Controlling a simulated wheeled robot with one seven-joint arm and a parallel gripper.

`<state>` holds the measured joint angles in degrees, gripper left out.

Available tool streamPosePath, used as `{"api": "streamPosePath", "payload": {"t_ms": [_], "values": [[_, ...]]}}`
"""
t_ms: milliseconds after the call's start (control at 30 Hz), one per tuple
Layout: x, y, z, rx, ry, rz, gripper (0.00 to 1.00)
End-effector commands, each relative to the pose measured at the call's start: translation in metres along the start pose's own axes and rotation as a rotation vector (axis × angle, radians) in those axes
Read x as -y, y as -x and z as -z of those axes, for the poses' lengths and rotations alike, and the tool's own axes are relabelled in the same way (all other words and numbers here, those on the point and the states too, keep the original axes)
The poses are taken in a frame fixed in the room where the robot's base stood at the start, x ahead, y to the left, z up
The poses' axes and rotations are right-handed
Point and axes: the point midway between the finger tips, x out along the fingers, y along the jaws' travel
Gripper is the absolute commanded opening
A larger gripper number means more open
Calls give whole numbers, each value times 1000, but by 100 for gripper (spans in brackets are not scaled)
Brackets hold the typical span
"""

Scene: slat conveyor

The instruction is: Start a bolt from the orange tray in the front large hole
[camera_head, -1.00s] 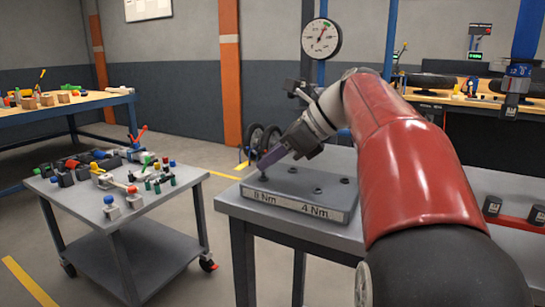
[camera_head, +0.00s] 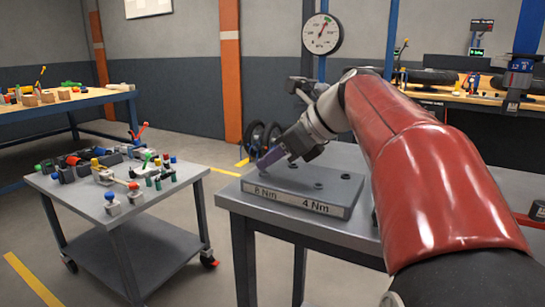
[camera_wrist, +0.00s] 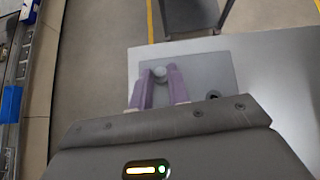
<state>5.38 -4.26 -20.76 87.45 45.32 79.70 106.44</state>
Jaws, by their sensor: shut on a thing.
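The grey block (camera_head: 335,191) lies on the metal table, with "8 Nm" and "4 Nm" on its front face. Dark holes show in its top, one near the front (camera_head: 318,186). My gripper (camera_head: 262,166) reaches down over the block's left end with purple fingers. In the wrist view my gripper (camera_wrist: 160,80) is shut on a round grey bolt head (camera_wrist: 158,72), seen between the fingertips over the block (camera_wrist: 205,66). The bolt's shank is hidden, so I cannot tell whether it sits in a hole. I cannot make out an orange tray.
A grey cart (camera_head: 85,205) with several coloured fittings stands at left. A workbench (camera_head: 60,102) is behind it. A red part (camera_head: 538,211) shows at the right edge of the table. My red arm covers much of the table's right side.

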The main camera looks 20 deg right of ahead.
Motion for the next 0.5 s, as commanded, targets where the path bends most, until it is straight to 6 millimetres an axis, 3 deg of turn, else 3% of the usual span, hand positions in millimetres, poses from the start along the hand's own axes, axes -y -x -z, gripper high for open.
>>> {"api": "streamPosePath", "payload": {"t_ms": [500], "values": [[-6, 0, -1, -4, -124, 145, 3]]}}
